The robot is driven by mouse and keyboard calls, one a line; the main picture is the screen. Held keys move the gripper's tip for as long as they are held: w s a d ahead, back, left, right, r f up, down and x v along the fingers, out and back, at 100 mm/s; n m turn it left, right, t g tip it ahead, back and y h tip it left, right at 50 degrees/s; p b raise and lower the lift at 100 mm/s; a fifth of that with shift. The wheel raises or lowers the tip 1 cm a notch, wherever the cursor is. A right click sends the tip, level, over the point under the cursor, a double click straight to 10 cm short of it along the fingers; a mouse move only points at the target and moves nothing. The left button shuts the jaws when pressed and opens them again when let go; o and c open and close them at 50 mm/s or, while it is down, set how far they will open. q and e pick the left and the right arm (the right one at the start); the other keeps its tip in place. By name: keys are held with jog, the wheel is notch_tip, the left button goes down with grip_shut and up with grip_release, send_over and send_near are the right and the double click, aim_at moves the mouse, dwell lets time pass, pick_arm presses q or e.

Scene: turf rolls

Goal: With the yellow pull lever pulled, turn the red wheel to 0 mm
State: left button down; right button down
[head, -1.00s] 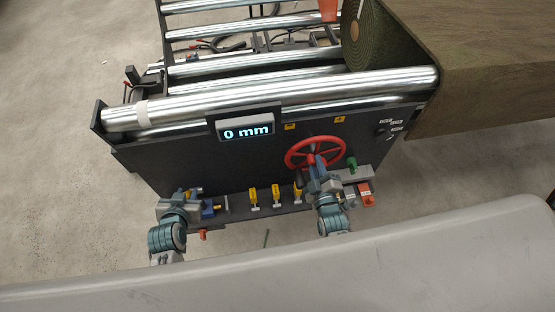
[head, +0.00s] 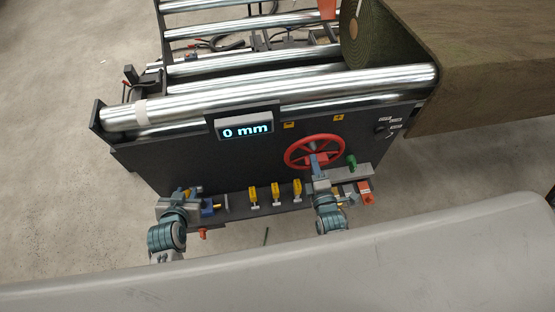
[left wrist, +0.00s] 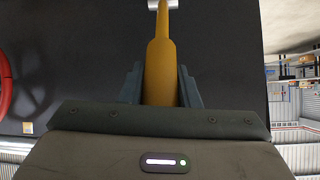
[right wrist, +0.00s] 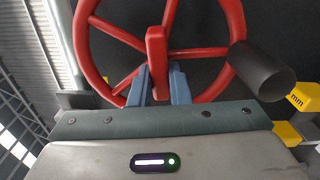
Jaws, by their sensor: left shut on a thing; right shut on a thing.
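The red wheel (head: 341,152) is on the front of the dark machine; it also fills the upper right wrist view (right wrist: 82,40). The display (head: 246,131) reads 0 mm. My right gripper (head: 317,160) is at the wheel's lower rim; in the right wrist view its blue fingers (right wrist: 157,85) are shut on a red part of the wheel, whose end stands before the hub. My left gripper (head: 190,193) is at the left end of the front ledge. In the left wrist view its fingers (left wrist: 160,88) are shut around the yellow pull lever (left wrist: 161,55), which is partly hidden.
Several yellow levers (head: 276,193) stand on the ledge between my grippers. A dark cylinder (right wrist: 262,72) juts out beside the wheel. Metal rollers (head: 270,95) and a turf roll (head: 365,35) are above.

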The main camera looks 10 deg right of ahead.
jog(key=shift+a+f+n, duration=0.15)
jog(key=shift+f+n, duration=0.15)
pick_arm(q)
jog(key=shift+a, duration=0.1)
pick_arm(e)
jog(key=c, duration=1.4)
grip_release()
jog(key=shift+o, duration=0.2)
jog(key=shift+r, duration=0.1)
jog(key=shift+s, duration=0.1)
pick_arm(q)
jog(key=shift+r, duration=0.1)
pick_arm(e)
jog(key=s, duration=1.1)
jog(key=shift+s+d, duration=0.3)
jog(key=shift+s, duration=0.1)
pick_arm(q)
jog(key=shift+w, duration=0.1)
pick_arm(e)
jog(key=shift+s, duration=2.5)
pick_arm(q)
jog(key=shift+r, duration=0.1)
